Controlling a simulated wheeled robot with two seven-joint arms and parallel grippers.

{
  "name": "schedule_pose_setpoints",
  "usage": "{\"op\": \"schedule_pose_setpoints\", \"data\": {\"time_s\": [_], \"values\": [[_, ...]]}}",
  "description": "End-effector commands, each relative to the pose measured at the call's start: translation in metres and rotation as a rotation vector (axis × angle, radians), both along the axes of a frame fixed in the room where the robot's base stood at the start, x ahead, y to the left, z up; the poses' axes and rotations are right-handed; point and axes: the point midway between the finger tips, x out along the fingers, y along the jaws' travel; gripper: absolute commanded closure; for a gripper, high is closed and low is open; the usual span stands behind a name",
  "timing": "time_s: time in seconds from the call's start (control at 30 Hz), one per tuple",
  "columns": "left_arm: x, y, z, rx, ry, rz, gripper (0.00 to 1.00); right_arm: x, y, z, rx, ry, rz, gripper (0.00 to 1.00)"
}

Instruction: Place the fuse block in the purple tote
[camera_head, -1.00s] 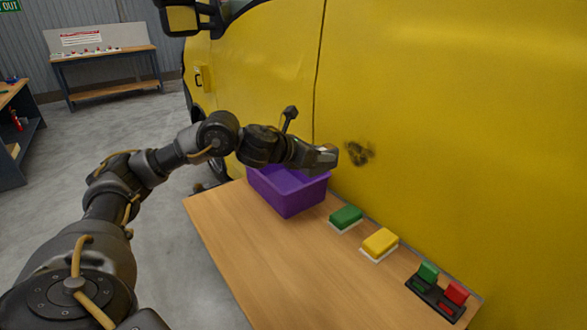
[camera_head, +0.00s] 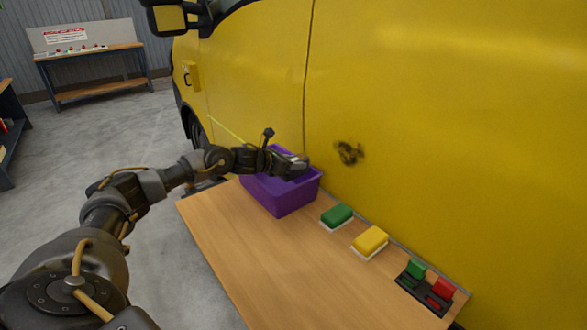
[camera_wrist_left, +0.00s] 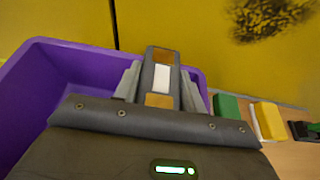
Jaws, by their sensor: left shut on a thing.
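My left gripper (camera_head: 299,166) is shut on the fuse block, at the purple tote's rear right part in the head view. In the left wrist view the fuse block (camera_wrist_left: 162,76) is grey with orange-brown ends and a white label, held between the two grey fingers. The purple tote (camera_head: 290,201) stands at the far end of the wooden table, against the yellow vehicle. It also shows in the left wrist view (camera_wrist_left: 22,97), below and around the gripper. The gripper housing hides part of the tote's inside. I cannot tell how far the block is above the tote floor. My right gripper is out of view.
A green sponge-like block (camera_head: 337,215) and a yellow one (camera_head: 371,239) lie right of the tote. A black holder (camera_head: 418,292) with green and red pieces sits farther right. The yellow vehicle (camera_head: 430,120) walls the table's back. The table's front (camera_head: 250,255) is clear.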

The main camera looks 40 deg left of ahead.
Motion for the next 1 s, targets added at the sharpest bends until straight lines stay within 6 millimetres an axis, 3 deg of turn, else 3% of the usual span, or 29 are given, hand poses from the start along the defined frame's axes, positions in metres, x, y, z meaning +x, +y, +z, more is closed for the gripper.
{"op": "schedule_pose_setpoints", "data": {"time_s": [0.17,0.4,0.43,0.6,0.87,1.0], "values": [[-0.001,-0.002,-0.021,-0.001,0.004,-0.002,0.87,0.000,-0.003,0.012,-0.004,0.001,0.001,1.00],[-0.001,-0.001,-0.024,0.000,0.001,-0.002,0.87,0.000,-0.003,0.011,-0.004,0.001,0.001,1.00],[-0.001,-0.002,-0.025,0.000,0.003,-0.002,0.57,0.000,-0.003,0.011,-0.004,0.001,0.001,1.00],[-0.001,-0.002,-0.025,0.000,0.003,-0.002,0.37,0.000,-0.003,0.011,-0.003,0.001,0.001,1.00],[-0.002,-0.001,-0.024,0.000,0.003,-0.002,0.37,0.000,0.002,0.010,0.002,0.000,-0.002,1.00],[-0.012,0.003,-0.022,0.002,0.004,0.000,0.37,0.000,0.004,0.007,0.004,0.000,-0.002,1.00]]}}
